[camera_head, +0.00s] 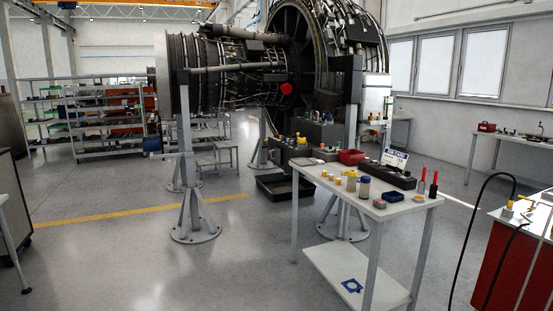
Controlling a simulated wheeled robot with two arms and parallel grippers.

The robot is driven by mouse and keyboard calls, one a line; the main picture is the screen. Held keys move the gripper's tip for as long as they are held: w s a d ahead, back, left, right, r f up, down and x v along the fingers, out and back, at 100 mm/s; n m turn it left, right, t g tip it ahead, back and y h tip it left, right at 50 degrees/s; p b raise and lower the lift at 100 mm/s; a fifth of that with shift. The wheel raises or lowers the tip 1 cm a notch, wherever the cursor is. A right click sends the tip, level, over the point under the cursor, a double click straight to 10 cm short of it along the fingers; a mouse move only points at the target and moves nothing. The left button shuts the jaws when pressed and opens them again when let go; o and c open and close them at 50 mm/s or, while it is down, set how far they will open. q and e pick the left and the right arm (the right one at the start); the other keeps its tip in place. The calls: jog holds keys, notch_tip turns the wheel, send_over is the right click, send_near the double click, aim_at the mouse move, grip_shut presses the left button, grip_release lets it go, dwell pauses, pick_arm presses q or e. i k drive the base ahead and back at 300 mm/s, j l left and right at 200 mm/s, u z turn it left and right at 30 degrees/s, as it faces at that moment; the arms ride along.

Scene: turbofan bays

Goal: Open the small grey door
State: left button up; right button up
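I cannot make out a small grey door for certain in the head view. A dark grey cabinet (14,205) is cut off by the left edge, and I cannot tell whether the face I see is a door. Neither of my grippers is in view.
A large turbofan engine (215,72) rests on grey stands (188,210). A white table (395,207) with jars, a red box and tools stands right of centre. A black tray (284,188) lies on the floor. A red cabinet (505,262) is at right. Floor at front left is clear.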

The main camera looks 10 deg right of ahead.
aim_at(278, 151)
jog(key=i, duration=3.6)
jog(key=l+z, duration=0.05)
jog(key=l, duration=0.1)
